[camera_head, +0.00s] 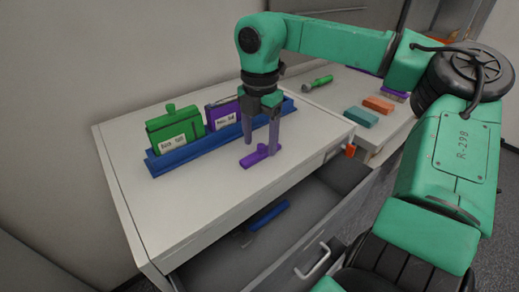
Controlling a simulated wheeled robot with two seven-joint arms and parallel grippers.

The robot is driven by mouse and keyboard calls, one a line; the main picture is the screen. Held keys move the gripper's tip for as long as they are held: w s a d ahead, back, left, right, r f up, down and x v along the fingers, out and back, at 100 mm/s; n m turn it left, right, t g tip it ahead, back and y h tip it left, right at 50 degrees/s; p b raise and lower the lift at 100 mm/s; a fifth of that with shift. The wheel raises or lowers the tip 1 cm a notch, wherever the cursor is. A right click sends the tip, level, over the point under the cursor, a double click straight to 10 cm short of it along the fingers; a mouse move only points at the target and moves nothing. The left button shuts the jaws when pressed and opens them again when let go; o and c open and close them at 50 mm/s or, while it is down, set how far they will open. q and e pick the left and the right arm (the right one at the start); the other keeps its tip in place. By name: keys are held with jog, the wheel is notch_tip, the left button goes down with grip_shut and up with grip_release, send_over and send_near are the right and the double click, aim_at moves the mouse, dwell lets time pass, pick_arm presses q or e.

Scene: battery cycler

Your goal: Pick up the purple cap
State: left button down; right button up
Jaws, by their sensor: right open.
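The purple cap (254,160) lies on the white cabinet top, in front of the blue rack. My right gripper (260,143) points down right over the cap. Its two purple-grey fingers are apart, one to each side, with the tips close to the cap's level. I cannot tell whether the fingers touch the cap. My left gripper is not in view.
A blue rack (185,155) holds a green battery (176,128) and a purple battery (222,113). Teal (361,117) and orange (378,104) blocks and a green tool (318,83) lie on the farther surface. An open drawer (300,208) below holds a blue item (268,214).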

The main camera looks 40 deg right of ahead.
jog(key=shift+s+d+f, duration=0.1)
jog(key=shift+d+f, duration=0.1)
jog(key=shift+f, duration=0.8)
jog(key=shift+a, duration=0.1)
grip_shut()
jog(key=shift+r, duration=0.1)
